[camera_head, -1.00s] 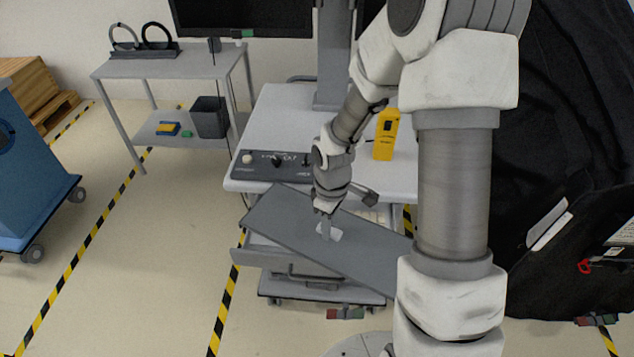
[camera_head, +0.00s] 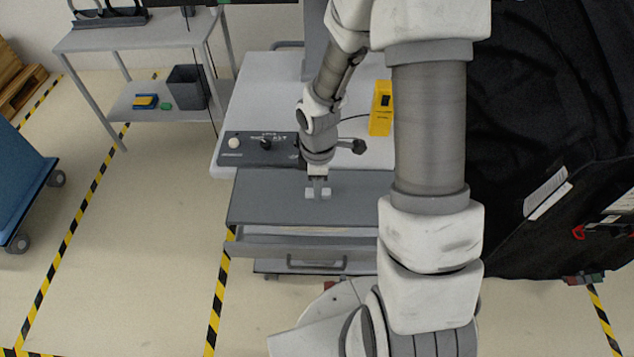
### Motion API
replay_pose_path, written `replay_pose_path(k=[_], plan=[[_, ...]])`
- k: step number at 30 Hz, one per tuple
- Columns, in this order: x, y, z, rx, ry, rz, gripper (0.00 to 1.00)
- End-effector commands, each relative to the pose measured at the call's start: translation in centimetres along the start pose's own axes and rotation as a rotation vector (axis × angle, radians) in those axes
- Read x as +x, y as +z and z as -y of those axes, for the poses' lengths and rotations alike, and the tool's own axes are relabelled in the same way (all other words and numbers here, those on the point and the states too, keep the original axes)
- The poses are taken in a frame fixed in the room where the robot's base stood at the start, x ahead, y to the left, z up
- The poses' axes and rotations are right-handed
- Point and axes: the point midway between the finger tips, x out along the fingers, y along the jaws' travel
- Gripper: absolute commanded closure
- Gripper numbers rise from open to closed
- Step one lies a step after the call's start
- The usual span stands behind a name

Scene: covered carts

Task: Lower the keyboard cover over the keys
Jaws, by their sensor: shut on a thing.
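The keyboard cover (camera_head: 268,200) is a flat dark grey panel with a small pale grip (camera_head: 312,194) on its top. It lies level and square to the cart (camera_head: 285,95), along the cart's front edge and over the drawer area. My gripper (camera_head: 318,193) points down and is shut on the grip at the panel's middle. The keys are hidden under the cover. My arm hides the cover's right end, and I cannot tell whether the cover rests on the tray or hangs just above it.
A control strip with knobs (camera_head: 262,148) lies just behind the cover. A yellow device (camera_head: 381,108) stands on the cart top. A drawer front with a handle (camera_head: 316,262) is below. A black-draped cart (camera_head: 545,130) stands close on the right.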

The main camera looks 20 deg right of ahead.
Motion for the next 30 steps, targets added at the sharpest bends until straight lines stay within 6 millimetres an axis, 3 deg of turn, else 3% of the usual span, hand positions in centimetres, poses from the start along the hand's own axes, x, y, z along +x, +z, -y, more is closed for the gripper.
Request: replay_pose_path(k=[30], plan=[[5.2, 0.0, 0.0, 0.002, 0.000, 0.000, 1.00]])
